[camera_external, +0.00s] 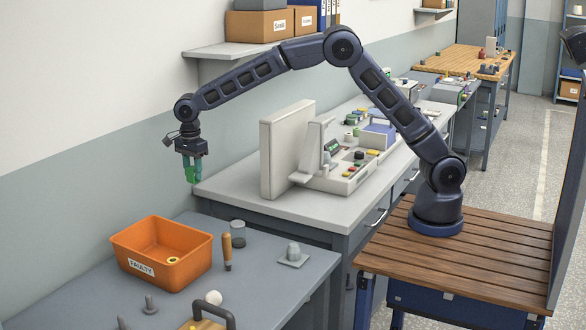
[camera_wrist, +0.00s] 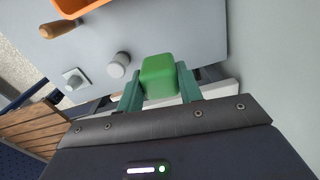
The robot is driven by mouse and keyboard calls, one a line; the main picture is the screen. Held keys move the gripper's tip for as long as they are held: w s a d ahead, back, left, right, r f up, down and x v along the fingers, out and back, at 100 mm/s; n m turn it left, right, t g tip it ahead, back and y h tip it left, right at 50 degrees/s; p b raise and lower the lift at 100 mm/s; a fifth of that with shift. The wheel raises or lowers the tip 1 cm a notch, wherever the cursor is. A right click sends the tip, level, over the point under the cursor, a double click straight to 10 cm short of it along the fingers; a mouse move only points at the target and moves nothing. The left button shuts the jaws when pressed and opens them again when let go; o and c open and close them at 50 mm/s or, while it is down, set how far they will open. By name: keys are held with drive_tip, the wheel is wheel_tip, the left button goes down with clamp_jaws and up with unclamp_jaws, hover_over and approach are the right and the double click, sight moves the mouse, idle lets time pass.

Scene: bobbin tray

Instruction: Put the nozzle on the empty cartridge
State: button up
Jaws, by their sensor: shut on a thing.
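My gripper (camera_external: 189,164) is shut on a green block (camera_external: 191,175), held in the air beyond the orange bin. In the wrist view the block (camera_wrist: 158,76) sits between the teal fingers. No part is clearly recognisable as the nozzle or the empty cartridge. A grey domed piece stands on a square plate (camera_external: 293,259), also in the wrist view (camera_wrist: 75,79). A short grey cylinder (camera_external: 238,233) stands upright nearby, also in the wrist view (camera_wrist: 118,64). My gripper is apart from both. Whether either is the nozzle or cartridge, I cannot tell.
An orange bin (camera_external: 154,268) labelled FAULTY holds a small ring-like yellowish part (camera_external: 173,260). Dark pegs (camera_external: 150,305), a white ball (camera_external: 214,298) and a dark handle (camera_external: 213,308) are at the front. A bench with equipment (camera_external: 340,170) stands behind.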

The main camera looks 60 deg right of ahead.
wheel_tip(320, 180, up, 7)
drive_tip(key=n, duration=0.1)
hover_over(237, 223)
wheel_tip(237, 223, down, 20)
drive_tip(key=shift+d+r, duration=0.1)
drive_tip(key=shift+r, duration=0.05)
idle(0.4)
drive_tip(key=o, duration=1)
